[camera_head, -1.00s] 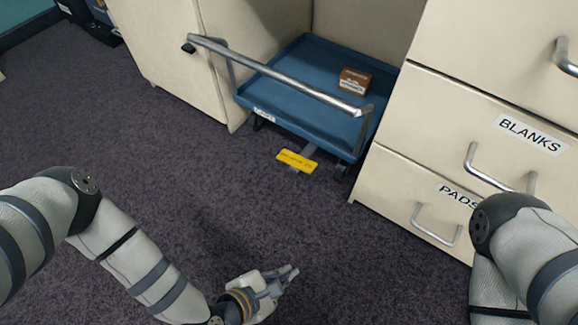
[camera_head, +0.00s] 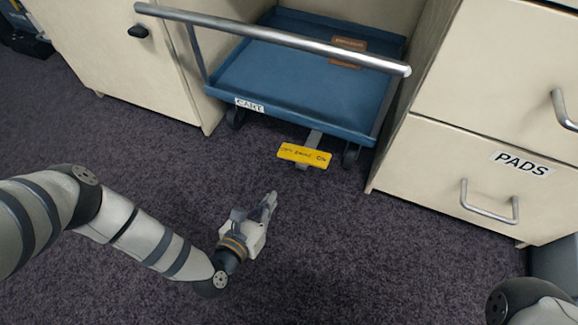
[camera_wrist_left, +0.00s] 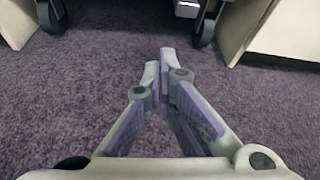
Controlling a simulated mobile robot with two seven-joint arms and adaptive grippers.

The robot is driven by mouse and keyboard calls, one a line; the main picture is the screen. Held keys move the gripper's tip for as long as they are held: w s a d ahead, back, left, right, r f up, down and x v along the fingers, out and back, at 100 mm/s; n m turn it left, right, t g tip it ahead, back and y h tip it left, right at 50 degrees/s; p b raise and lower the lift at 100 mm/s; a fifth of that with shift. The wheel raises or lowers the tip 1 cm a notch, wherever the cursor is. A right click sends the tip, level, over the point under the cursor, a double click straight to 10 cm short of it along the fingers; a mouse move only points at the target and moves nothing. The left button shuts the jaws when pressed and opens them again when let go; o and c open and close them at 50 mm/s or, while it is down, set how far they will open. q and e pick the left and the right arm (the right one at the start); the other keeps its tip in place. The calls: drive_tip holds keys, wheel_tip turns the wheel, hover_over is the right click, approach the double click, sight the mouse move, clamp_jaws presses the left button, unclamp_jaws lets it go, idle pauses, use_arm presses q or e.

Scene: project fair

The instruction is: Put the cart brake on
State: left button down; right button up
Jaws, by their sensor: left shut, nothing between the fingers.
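The blue cart (camera_head: 300,85) stands in the bay between the cream cabinets, with its metal handle bar across the front. A yellow brake pedal (camera_head: 304,155) with dark lettering sticks out low at the cart's front on a grey lever, between two dark casters. My left gripper (camera_head: 271,199) is shut and empty, low over the carpet, in front of and a little left of the pedal, apart from it. Its closed fingers show in the left wrist view (camera_wrist_left: 160,62), with the casters beyond. My right gripper is out of view; only part of that arm shows.
A brown box (camera_head: 347,47) sits on the cart deck behind the handle bar. The drawer cabinet marked PADS (camera_head: 480,170) stands to the right, its handle (camera_head: 489,209) sticking out. A cream cabinet (camera_head: 115,55) stands to the left. The carpet before the pedal is clear.

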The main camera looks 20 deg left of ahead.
sight(304, 155)
use_arm(q)
drive_tip(key=shift+w+a+f, duration=0.1)
drive_tip(key=shift+w+a, duration=0.3)
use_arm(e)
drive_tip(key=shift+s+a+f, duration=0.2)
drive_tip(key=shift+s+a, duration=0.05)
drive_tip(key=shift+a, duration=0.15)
use_arm(q)
drive_tip(key=b+x, duration=0.5)
drive_tip(key=x, duration=0.5)
drive_tip(key=r, duration=0.4)
drive_tip(key=shift+a+p, duration=0.25)
drive_tip(key=shift+p, duration=0.05)
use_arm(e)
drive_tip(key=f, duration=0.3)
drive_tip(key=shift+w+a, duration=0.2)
